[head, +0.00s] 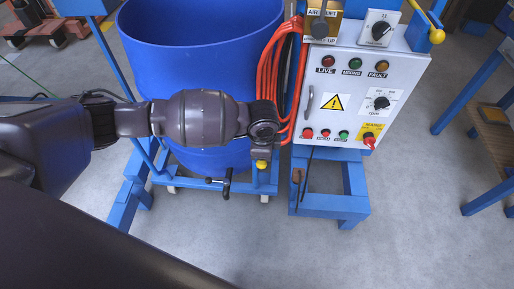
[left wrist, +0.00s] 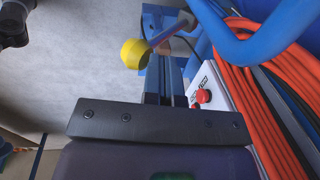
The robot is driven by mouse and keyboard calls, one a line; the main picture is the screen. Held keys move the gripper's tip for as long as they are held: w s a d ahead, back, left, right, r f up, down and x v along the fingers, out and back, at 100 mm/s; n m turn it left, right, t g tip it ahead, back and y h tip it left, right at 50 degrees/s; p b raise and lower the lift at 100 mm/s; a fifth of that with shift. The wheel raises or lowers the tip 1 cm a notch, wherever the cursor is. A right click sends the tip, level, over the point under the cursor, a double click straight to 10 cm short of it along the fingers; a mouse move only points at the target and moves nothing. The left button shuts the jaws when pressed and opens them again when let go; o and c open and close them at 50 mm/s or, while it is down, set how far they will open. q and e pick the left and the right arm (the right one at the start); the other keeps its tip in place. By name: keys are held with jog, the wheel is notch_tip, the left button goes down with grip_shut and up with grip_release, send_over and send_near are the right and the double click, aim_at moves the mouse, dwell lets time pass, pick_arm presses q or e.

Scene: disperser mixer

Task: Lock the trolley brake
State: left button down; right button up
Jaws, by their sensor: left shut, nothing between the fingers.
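The blue trolley frame (head: 200,183) stands on small casters under a large blue drum (head: 200,75). A yellow ball knob (head: 261,164) shows at the trolley's right side, just below my left gripper (head: 262,146). In the left wrist view the yellow knob (left wrist: 135,53) sits on a grey rod, beyond the dark gripper body (left wrist: 155,122). I see no contact between knob and gripper. My left gripper is shut and empty; its fingertips are hard to make out. A black lever (head: 227,184) hangs at the trolley's front rail. My right gripper is not in view.
A grey control cabinet (head: 350,95) on a blue stand is close to the right of my left gripper. Orange cables (head: 271,70) run between drum and cabinet; they also show close by in the left wrist view (left wrist: 255,95). The grey floor (head: 300,255) in front is clear.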

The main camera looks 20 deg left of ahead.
aim_at(261, 167)
pick_arm(q)
jog(key=s+f+t+p, duration=0.1)
jog(key=s+d+f+t+y+p, duration=0.1)
jog(key=s+t+p, duration=0.1)
jog(key=shift+s+f, duration=0.15)
jog(key=shift+s, duration=0.05)
jog(key=s+d+f+t+y+p, duration=0.1)
jog(key=s+f+t, duration=0.2)
jog(key=f, duration=0.4)
jog(key=shift+s+f+t, duration=0.4)
jog(key=shift+s, duration=0.2)
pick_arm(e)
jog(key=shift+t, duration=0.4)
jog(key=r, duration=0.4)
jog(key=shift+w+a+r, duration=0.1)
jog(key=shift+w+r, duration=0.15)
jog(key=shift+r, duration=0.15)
